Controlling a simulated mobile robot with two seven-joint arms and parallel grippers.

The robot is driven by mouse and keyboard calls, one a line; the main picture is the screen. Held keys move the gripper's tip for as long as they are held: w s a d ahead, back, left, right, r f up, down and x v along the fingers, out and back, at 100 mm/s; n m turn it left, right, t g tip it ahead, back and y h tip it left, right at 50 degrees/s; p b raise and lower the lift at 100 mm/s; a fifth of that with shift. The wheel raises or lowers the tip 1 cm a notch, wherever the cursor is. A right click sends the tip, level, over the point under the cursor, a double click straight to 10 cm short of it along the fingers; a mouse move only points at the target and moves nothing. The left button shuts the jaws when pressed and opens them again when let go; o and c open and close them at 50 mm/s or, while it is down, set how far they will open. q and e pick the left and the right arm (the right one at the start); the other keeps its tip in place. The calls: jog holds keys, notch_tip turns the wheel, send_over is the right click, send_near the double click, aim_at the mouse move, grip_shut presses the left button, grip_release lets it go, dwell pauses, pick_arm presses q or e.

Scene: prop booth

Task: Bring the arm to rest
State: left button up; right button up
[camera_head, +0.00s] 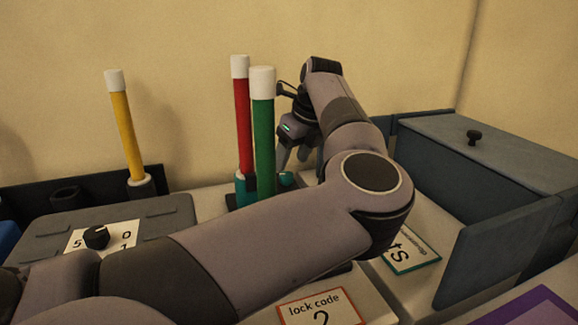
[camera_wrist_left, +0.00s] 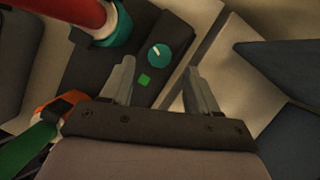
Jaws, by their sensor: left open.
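My left arm reaches in from the left of the head view and bends at the elbow. My left gripper (camera_head: 292,160) points down near the back, just right of the red and green rods. In the left wrist view its two fingers (camera_wrist_left: 158,82) are spread with nothing between them. My right gripper is not in view.
A red rod (camera_head: 243,120) and a green rod (camera_head: 263,140) stand close by the gripper; a yellow rod (camera_head: 125,135) stands left. A grey box (camera_head: 480,150) with a black knob is right. Cards and a black dial (camera_head: 96,237) lie in front, partly behind my arm.

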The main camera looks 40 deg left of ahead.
pick_arm(q)
jog(key=shift+v, duration=1.25)
jog(key=shift+a, duration=0.1)
